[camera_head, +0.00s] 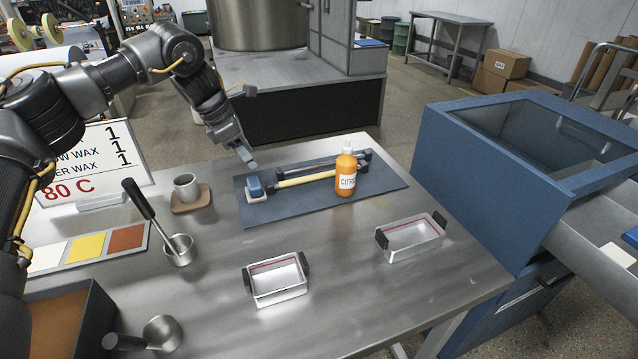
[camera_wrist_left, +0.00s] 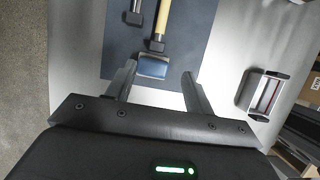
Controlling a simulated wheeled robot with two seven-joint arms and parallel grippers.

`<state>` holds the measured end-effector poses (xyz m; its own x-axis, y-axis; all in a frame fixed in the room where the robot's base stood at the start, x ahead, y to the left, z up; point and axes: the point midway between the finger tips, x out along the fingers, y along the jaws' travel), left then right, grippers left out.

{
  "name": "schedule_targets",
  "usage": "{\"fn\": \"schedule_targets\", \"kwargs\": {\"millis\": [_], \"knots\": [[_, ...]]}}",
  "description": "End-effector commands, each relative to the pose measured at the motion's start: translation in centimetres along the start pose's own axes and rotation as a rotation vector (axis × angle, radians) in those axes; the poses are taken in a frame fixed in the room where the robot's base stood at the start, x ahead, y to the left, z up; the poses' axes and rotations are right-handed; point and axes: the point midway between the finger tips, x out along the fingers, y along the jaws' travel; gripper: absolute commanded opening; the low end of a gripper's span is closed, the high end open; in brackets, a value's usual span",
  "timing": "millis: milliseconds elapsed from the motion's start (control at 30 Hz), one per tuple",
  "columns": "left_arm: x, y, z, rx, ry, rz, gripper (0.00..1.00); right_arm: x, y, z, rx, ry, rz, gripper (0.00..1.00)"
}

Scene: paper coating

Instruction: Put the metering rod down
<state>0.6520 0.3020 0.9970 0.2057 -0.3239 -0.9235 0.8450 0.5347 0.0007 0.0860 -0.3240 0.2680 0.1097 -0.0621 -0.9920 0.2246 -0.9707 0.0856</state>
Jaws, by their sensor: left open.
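Two rods with dark end blocks lie side by side on the dark blue mat (camera_head: 385,187): a steel rod (camera_head: 312,161) at the back and a cream-coloured rod (camera_head: 306,178) in front. I cannot tell for certain which is the metering rod. A blue block with a pale base (camera_head: 255,188) sits at the mat's left end. My left gripper (camera_head: 247,160) is open and empty, above the mat's left end. In the left wrist view the blue block (camera_wrist_left: 153,67) shows between its fingers, with the cream rod (camera_wrist_left: 164,18) beyond. My right gripper is not in view.
An orange bottle (camera_head: 346,174) stands on the mat by the rods. A blue machine (camera_head: 477,180) borders the right.

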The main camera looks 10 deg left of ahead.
Motion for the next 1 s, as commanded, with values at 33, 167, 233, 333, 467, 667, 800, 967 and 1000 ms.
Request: {"fn": "schedule_targets", "kwargs": {"millis": [33,167,233,333,467,667,800,967,1000], "knots": [[0.3,0.0,0.0,0.0,0.001,-0.001,0.53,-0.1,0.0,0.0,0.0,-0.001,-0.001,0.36],[2.2,-0.1,0.0,-0.001,0.003,-0.003,0.53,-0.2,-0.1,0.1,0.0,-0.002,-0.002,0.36],[3.3,-0.1,0.0,0.0,0.003,-0.004,0.53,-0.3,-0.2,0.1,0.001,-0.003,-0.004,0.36],[4.6,0.0,0.0,0.0,0.002,-0.002,0.53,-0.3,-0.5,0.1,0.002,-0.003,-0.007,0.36],[5.4,0.0,0.0,0.0,0.001,-0.001,0.53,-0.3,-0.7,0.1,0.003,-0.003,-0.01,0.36],[6.1,0.1,0.0,-0.001,0.003,-0.002,0.53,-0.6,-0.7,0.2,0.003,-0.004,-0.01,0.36],[8.1,0.4,0.0,-0.001,0.003,-0.003,0.53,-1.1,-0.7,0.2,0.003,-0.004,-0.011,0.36],[10.2,0.5,-0.1,0.0,0.002,-0.002,0.53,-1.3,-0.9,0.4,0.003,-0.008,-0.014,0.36],[10.4,0.5,-0.1,0.0,0.003,-0.002,0.53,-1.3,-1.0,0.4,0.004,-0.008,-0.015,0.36]]}}
